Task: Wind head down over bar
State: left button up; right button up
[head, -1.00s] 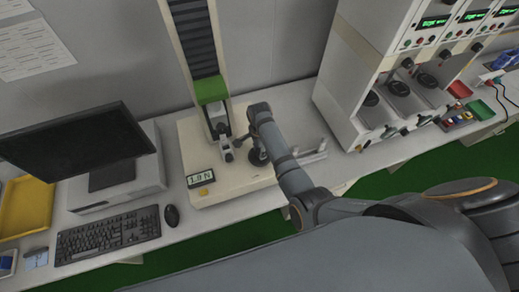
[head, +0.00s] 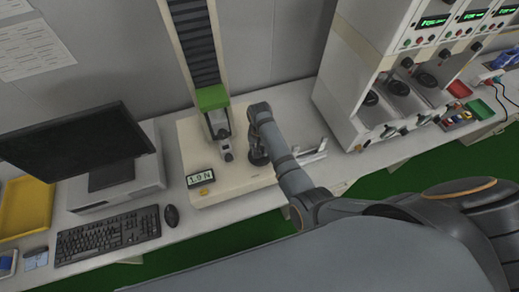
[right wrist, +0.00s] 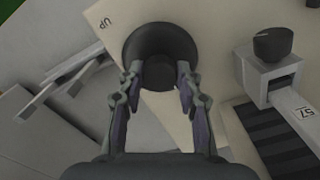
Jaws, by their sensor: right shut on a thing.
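The test stand's head, with a green top (head: 212,97), rides on the tall column and carries a grey metal tool (head: 226,150) that hangs low over the cream base (head: 232,184). My right gripper (head: 258,150) is at the right of the head, over the base. In the right wrist view my gripper (right wrist: 160,85) is shut on a round black handwheel (right wrist: 160,42), beside an "UP" mark. A grey block with a black knob (right wrist: 272,45) and a bar marked 57 (right wrist: 297,108) shows at right. Contact between tool and any bar cannot be made out. My left gripper is not in view.
A readout (head: 200,176) on the base appears to show 1.9 N. A monitor (head: 80,140), keyboard (head: 108,234) and mouse (head: 171,215) stand at left. Thin pale bars (head: 314,153) lie right of my arm. A multi-station unit (head: 365,70) stands at right.

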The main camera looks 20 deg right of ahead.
jog(key=n, duration=0.5)
jog(key=shift+n, duration=0.3)
jog(key=n, duration=0.5)
jog(key=shift+d, duration=0.1)
jog(key=n, duration=0.5)
jog(key=shift+w+n, duration=0.1)
jog(key=shift+n, duration=2.5)
jog(key=o, duration=1.2)
jog(key=shift+c, duration=0.2)
